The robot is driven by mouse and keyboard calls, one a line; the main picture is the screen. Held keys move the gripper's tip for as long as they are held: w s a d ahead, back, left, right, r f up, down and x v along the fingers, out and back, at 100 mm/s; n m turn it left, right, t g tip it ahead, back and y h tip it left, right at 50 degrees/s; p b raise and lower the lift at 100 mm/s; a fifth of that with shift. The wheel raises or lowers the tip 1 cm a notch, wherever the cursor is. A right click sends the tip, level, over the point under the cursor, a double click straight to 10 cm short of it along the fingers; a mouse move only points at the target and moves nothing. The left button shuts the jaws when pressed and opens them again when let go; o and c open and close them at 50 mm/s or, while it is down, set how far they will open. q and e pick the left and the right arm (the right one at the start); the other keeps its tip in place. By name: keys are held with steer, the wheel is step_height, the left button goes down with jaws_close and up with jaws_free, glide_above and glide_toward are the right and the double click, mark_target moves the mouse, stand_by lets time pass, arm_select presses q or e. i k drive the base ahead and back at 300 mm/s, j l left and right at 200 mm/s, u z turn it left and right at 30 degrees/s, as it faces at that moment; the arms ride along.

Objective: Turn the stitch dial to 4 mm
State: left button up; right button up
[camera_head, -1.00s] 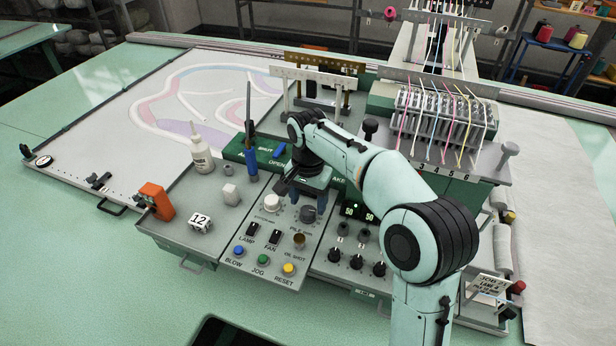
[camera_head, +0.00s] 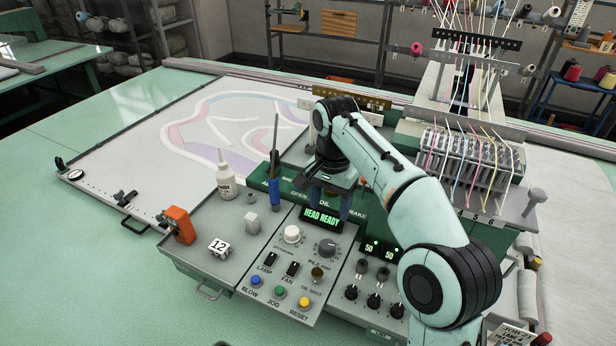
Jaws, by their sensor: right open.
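The white knob (camera_head: 291,234) on the grey control panel appears to be the stitch dial; its small label and setting are too small to read. A dark knob (camera_head: 327,247) marked as pile sits to its right. My right gripper (camera_head: 332,207) is open and empty, its fingers pointing down above and behind the two knobs, apart from both. It is in front of the green switch strip (camera_head: 290,190) and hides part of it. My left gripper is not in view.
The display (camera_head: 321,218) reads HEAD READY. LAMP and FAN switches and blue, green and yellow buttons (camera_head: 279,292) sit nearer.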

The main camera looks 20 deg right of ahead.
mark_target(291, 236)
steer(key=k+j, duration=0.8)
